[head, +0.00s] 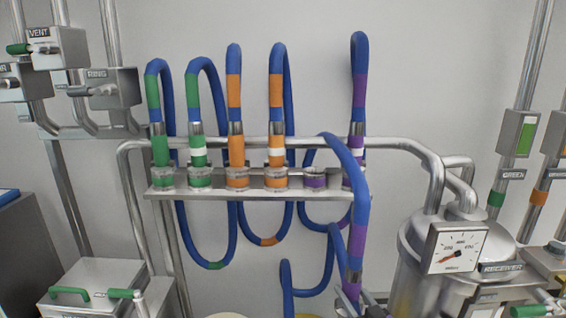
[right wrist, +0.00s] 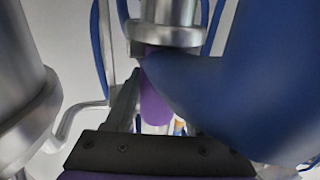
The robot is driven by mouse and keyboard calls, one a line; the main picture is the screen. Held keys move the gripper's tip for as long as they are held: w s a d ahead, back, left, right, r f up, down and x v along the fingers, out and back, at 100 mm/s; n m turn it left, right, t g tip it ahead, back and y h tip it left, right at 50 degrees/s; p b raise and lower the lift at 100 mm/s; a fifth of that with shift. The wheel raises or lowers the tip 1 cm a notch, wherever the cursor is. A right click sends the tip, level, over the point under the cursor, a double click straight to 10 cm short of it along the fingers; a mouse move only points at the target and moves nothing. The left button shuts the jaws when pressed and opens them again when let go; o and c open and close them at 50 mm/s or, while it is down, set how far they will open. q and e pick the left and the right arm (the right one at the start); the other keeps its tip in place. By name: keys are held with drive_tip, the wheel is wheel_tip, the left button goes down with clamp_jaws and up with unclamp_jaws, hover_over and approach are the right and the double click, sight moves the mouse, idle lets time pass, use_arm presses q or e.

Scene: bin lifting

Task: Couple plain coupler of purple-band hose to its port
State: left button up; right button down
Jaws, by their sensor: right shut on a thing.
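A blue hose with a purple band (head: 357,240) arches over the rack and hangs down in front of it at the right. My right gripper (head: 362,303) is at the bottom of the head view, shut on this hose's purple coupler (head: 346,304), which is mostly hidden. The right wrist view shows a purple part (right wrist: 155,105) beside my finger and the blue hose (right wrist: 250,90) close at right. The purple port (head: 315,181) on the rack has no hose in it. To its right, a white-ringed purple coupler (head: 357,153) sits in its port. My left gripper is out of view.
The metal rack (head: 160,194) also holds green couplers (head: 161,150) and orange couplers (head: 236,150), with hoses looping below. A receiver tank (head: 410,270) with a gauge (head: 457,248) stands at right. A grey box (head: 95,275) with green handles is at lower left.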

drive_tip(key=f, duration=0.3)
drive_tip(key=s+f, duration=0.1)
drive_tip(key=f, duration=0.5)
drive_tip(key=shift+s+d, duration=0.2)
drive_tip(key=shift+d, duration=0.2)
drive_tip(key=shift+s+f, duration=0.1)
drive_tip(key=shift+f, duration=0.25)
drive_tip(key=shift+a, duration=0.1)
